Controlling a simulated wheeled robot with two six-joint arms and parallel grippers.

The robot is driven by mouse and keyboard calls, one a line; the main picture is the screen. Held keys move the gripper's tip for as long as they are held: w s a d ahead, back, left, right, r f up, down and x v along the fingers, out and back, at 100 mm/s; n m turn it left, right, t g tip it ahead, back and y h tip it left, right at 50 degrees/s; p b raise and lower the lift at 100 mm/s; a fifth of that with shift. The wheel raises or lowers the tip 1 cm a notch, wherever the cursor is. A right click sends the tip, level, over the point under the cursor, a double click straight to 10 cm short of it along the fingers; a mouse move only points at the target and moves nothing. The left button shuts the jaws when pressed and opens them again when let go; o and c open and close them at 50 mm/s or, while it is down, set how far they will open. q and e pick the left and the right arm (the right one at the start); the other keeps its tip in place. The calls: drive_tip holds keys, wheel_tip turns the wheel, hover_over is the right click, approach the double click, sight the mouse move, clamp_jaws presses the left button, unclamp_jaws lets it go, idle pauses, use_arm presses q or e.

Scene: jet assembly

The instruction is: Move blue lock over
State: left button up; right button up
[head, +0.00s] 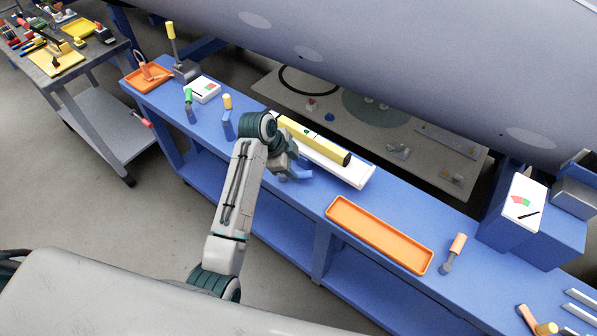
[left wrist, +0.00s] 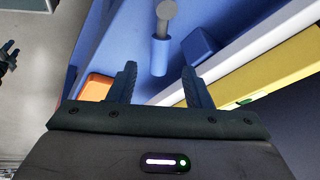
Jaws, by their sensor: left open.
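The blue lock (left wrist: 159,55) looks like a blue handle with a grey round-headed pin, lying on the blue bench. In the head view, a blue piece (head: 299,175) shows just beside my left gripper (head: 287,163), partly hidden by it. In the left wrist view my left gripper (left wrist: 159,76) is open, its fingers either side of the blue handle's near end. Whether they touch it I cannot tell. A dark claw-like part (left wrist: 8,55) at the left edge of the wrist view may be my right gripper; its opening is unclear.
A white tray (head: 355,180) with a yellow level-like bar (head: 335,152) lies behind the gripper. An empty orange tray (head: 380,236) is to its right, then an orange-handled piece (head: 457,244). The grey fuselage (head: 400,70) overhangs behind.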

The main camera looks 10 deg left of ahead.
use_arm(q)
drive_tip(key=v, duration=0.5)
drive_tip(key=shift+b, duration=0.4)
drive_tip(key=shift+a, duration=0.1)
